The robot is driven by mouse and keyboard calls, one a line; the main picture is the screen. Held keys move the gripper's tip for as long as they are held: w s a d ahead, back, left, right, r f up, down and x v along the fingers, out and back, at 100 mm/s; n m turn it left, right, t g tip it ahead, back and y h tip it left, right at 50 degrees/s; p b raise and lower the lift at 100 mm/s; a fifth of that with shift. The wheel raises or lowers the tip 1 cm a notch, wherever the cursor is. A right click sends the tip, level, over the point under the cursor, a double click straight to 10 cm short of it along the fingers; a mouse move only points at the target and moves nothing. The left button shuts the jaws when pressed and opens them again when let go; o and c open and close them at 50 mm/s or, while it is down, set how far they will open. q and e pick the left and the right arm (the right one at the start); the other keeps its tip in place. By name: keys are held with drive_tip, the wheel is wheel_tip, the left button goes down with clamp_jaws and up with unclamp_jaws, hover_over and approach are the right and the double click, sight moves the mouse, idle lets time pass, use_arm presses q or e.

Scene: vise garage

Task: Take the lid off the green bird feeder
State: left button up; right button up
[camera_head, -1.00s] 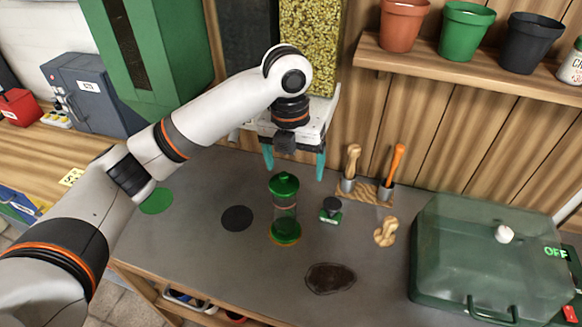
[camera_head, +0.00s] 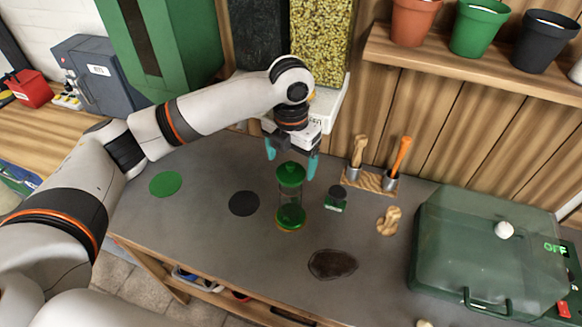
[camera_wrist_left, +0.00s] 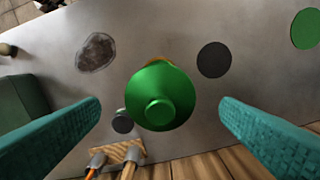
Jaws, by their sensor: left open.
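The green bird feeder (camera_head: 291,203) stands upright on the grey bench, with a clear tube and a green base. Its green lid (camera_head: 291,174) with a small knob sits on top. My left gripper (camera_head: 291,163) is open and points down, its teal fingers on either side of the lid's top. In the left wrist view the lid (camera_wrist_left: 160,97) lies between the spread fingers (camera_wrist_left: 165,120), with a gap on both sides. The feeder's lower part is mostly hidden under the lid there. My right gripper is not in view.
A green disc (camera_head: 165,184) and a black disc (camera_head: 244,203) lie left of the feeder. A small green-and-black item (camera_head: 336,199), a tool holder (camera_head: 370,181) and a dark stain (camera_head: 332,264) are to its right. A large green lidded box (camera_head: 490,250) fills the right side.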

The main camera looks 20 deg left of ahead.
use_arm(q)
drive_tip(key=shift+s+f, duration=0.1)
drive_tip(key=shift+f, duration=1.15)
drive_tip(key=c, duration=1.1)
drive_tip(key=shift+o, duration=0.2)
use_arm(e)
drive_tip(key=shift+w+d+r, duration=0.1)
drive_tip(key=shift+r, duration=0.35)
use_arm(q)
drive_tip(key=shift+r, duration=0.15)
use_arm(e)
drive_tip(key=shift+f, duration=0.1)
